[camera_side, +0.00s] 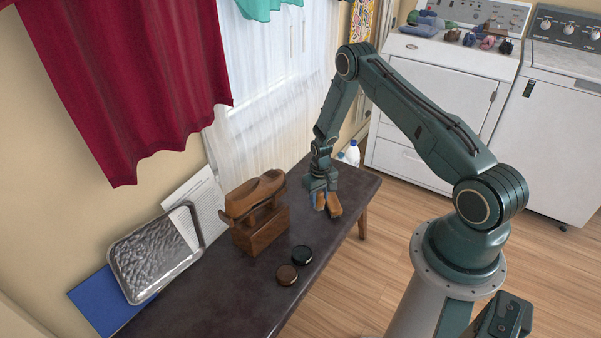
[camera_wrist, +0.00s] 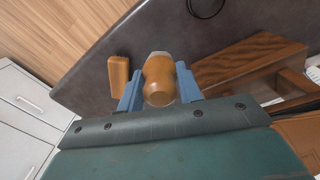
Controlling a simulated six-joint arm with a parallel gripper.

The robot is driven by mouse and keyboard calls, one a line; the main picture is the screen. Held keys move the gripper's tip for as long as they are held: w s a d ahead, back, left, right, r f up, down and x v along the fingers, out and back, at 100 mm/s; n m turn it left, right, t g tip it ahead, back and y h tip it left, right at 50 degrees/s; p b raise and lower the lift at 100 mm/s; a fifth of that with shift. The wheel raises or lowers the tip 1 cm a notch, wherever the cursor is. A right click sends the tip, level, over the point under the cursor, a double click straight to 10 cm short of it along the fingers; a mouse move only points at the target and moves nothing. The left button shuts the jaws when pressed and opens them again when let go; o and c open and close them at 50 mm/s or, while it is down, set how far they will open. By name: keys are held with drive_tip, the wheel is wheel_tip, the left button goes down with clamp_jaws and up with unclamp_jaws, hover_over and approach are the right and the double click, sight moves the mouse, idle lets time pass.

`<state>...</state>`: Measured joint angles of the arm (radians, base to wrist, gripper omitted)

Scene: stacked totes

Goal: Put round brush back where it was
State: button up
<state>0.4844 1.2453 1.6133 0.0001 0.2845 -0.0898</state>
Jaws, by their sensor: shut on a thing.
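The round brush (camera_wrist: 159,80) has a smooth orange-brown wooden body with a pale rim at its far end. It sits between the two blue fingers of my gripper (camera_wrist: 160,92), which is shut on it. In the side view my gripper (camera_side: 322,198) points down at the far right end of the dark table, and the round brush (camera_side: 319,202) shows low between the fingers. Whether it touches the table is hard to tell. A tan block-shaped brush (camera_wrist: 118,75) lies just left of the gripper in the wrist view; it also shows in the side view (camera_side: 335,206).
A wooden box with a footrest (camera_side: 262,232) stands left of the gripper on the table (camera_side: 232,298). A black round tin (camera_side: 301,254) and a brown one (camera_side: 287,275) lie in front. A metal tray (camera_side: 155,255) leans at the left. Table between tins and gripper is clear.

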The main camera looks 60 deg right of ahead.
wheel_tip(320, 180, down, 11)
drive_tip(key=shift+r, duration=0.1)
idle(0.3)
drive_tip(key=shift+f, duration=1.95)
drive_tip(key=o, duration=1)
drive_tip(key=shift+f, duration=0.1)
drive_tip(key=shift+r, duration=6.1)
